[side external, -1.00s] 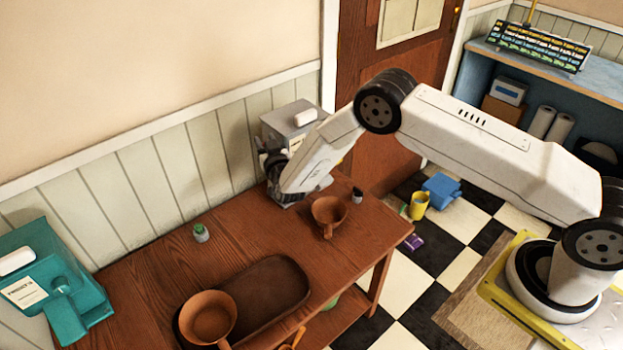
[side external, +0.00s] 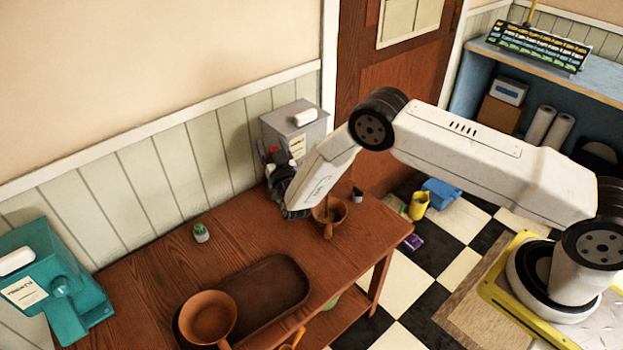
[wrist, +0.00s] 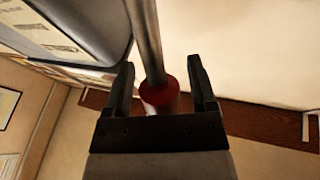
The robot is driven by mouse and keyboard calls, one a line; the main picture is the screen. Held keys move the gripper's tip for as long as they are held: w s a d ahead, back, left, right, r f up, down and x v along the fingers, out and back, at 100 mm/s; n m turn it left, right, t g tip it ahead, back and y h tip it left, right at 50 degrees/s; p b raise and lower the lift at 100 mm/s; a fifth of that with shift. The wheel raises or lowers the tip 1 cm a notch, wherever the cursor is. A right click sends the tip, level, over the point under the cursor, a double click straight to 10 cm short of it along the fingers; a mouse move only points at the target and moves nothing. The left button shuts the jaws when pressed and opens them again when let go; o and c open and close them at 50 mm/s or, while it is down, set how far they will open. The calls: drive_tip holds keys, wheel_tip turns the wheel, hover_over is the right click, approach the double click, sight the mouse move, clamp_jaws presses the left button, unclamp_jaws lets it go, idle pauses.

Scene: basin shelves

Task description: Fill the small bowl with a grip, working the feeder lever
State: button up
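The small brown bowl with a grip (side external: 329,230) stands upright on the table in front of the grey feeder (side external: 282,125). Its grip points toward the table's front edge. A darker brown patch shows inside it; I cannot tell how full it is. My gripper (wrist: 161,85) is open around the lever's red knob (wrist: 159,96), with a finger on each side and small gaps showing. In the side view my dark gripper (side external: 272,165) is at the feeder's front left, with a bit of red beside it. My arm hides the feeder's lower front and outlet.
A teal dispenser (side external: 30,262) stands at the table's left end. The table's middle is mostly clear.

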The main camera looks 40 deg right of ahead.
drive_tip(key=shift+s+a, duration=0.1)
drive_tip(key=shift+s, duration=0.05)
drive_tip(key=v, duration=0.7)
drive_tip(key=shift+s, duration=0.25)
idle(0.6)
drive_tip(key=shift+s+r+g+y, duration=0.1)
drive_tip(key=shift+r+g+y, duration=0.35)
drive_tip(key=shift+g, duration=0.35)
drive_tip(key=shift+s+r+g+y, duration=0.1)
drive_tip(key=shift+r+g+y, duration=0.3)
drive_tip(key=shift+g, duration=0.4)
drive_tip(key=shift+w, duration=0.1)
drive_tip(key=shift+x, duration=3.8)
